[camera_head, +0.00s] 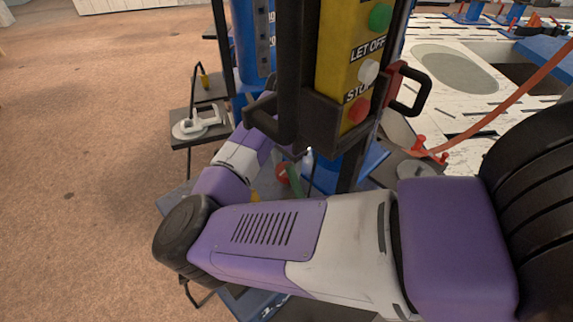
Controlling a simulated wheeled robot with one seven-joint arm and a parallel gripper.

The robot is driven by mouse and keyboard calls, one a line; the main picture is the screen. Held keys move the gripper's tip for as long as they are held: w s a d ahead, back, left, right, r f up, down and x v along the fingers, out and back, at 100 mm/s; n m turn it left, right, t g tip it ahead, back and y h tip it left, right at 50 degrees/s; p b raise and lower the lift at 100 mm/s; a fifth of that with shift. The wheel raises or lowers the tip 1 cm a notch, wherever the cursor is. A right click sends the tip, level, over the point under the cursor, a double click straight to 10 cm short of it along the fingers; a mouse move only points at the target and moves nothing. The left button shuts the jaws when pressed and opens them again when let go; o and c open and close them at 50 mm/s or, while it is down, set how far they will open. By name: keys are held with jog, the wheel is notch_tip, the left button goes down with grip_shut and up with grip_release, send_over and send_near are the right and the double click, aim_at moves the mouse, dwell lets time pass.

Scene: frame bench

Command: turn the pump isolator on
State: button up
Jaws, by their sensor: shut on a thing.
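I cannot pick out the pump isolator for certain. A small red part (282,174) with a green part (295,181) beside it shows low behind my arm, partly covered. A red piece with a black loop handle (414,92) sticks out to the right of the yellow control box; what it belongs to is unclear. My purple and white arm crosses the lower picture, bends at the left and runs up behind the dark posts. My gripper is hidden there, so its fingers and anything between them cannot be seen.
The yellow control box (343,75) has green, white and red buttons and hangs on dark posts close in front. A blue column (254,45) stands behind. A small grey side shelf (180,141) holds a white clamp-like part (197,123). Open brown floor (75,180) lies left. An orange hose (514,98) crosses at right.

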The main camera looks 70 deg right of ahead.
dwell(0.4)
jog(key=o, duration=1.4)
